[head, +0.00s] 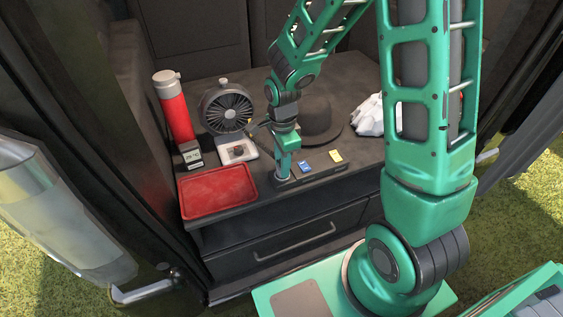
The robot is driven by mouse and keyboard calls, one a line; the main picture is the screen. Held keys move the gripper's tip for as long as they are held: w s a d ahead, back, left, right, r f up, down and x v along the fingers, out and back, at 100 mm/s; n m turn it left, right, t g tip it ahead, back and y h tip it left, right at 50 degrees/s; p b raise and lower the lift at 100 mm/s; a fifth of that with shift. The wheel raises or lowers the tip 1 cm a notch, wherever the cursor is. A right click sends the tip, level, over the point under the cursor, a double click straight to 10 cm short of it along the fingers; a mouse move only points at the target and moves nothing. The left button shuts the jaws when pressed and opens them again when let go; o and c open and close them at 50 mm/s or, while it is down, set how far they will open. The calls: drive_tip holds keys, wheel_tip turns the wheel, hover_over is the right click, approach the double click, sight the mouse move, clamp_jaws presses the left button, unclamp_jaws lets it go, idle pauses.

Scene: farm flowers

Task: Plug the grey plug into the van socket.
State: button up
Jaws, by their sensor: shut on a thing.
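My gripper (283,172) points down at the front edge of the dark counter, between a red tray and a blue card. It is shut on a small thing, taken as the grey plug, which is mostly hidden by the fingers. A pale box with a dark round centre (238,151) sits just in front of the fan, left of my gripper; I cannot tell whether it is the van socket or the fan's base. No other socket can be made out clearly. I cannot tell whether the held thing touches the counter.
The red tray (217,190) lies at the front left. The black fan (227,108), a red flask (174,110) and a small dark box (191,155) stand behind it. A dark hat (317,122), white cloth (370,116), blue card (304,167) and yellow card (335,156) lie right.

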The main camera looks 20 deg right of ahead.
drive_tip(key=shift+f, duration=0.15)
drive_tip(key=o, duration=1)
drive_tip(key=shift+o, duration=0.2)
wheel_tip(320, 180, up, 11)
drive_tip(key=shift+f, duration=0.15)
drive_tip(key=s+d+r+n, duration=0.55)
drive_tip(key=s+d, duration=0.35)
drive_tip(key=d, duration=0.3)
drive_tip(key=s+d+r+n, duration=0.1)
drive_tip(key=s+d+n, duration=0.1)
drive_tip(key=s, duration=0.5)
drive_tip(key=s+d+r+n, duration=0.2)
drive_tip(key=s+d+n, duration=0.1)
drive_tip(key=s, duration=0.4)
drive_tip(key=shift+d+n, duration=0.3)
drive_tip(key=shift+n, duration=0.25)
